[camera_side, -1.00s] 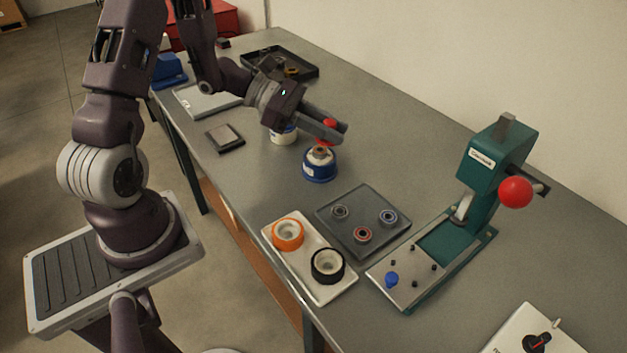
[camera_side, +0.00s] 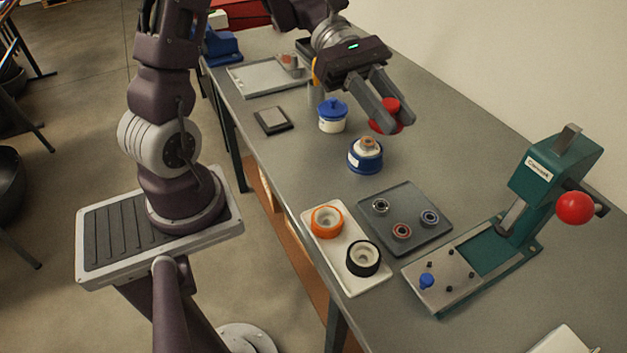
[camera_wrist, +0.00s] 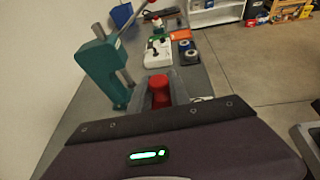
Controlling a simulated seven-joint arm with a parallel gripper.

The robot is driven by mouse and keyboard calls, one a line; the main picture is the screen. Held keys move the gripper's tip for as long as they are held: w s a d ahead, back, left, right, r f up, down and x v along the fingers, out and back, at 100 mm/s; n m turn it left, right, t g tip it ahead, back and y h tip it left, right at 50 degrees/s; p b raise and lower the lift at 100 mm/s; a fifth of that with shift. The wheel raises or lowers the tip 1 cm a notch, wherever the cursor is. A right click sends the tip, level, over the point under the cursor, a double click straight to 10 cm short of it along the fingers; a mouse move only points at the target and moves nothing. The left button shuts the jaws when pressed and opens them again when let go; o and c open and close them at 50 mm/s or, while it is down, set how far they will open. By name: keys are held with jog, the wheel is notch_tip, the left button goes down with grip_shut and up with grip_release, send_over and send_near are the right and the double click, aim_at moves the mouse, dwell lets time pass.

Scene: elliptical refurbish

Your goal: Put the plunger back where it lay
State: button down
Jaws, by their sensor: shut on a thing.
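A red piece (camera_side: 391,104) with a wider red lower part, apparently the plunger, is between the two grey fingers of my gripper (camera_side: 388,117). In the wrist view the red piece (camera_wrist: 159,91) also sits between the fingers. My gripper is shut on it and holds it above the table, up and right of a blue jar (camera_side: 366,160) in the side view. The blue jar has a brownish, copper-coloured top. A white jar with a blue lid (camera_side: 332,113) stands left of the gripper. The fingers hide part of the red piece.
A dark grey tray (camera_side: 384,224) with several rings and a white tray (camera_side: 375,286) with an orange and a black ring lie in front. A teal press (camera_side: 545,185) with a red ball handle stands at right. A small dark pad (camera_side: 273,120) lies left. The table right of the jars is clear.

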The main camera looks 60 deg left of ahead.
jog(key=s+d+f+m+g+y, duration=0.15)
jog(key=s+m+g+y, duration=0.25)
jog(key=s+m+g, duration=0.4)
jog(key=s+d+f+m+g+y, duration=0.1)
jog(key=s+f+m+g+y, duration=0.25)
jog(key=s+m+g, duration=0.45)
jog(key=s+a+m+t+y, duration=0.2)
jog(key=s+a+m+y, duration=0.4)
jog(key=a+m+y, duration=0.55)
jog(key=w+a+r+m+t+y, duration=0.2)
jog(key=w+r+m+t+y, duration=0.15)
jog(key=w+m+t, duration=0.45)
jog(key=w+a+r+m+t+y, duration=0.3)
jog(key=w+m+t+y, duration=0.2)
jog(key=w+t, duration=0.35)
jog(key=shift+t, duration=0.45)
jog(key=f, duration=2)
jog(key=shift+s+d+f, duration=0.1)
jog(key=shift+d+f, duration=0.05)
jog(key=shift+d, duration=0.1)
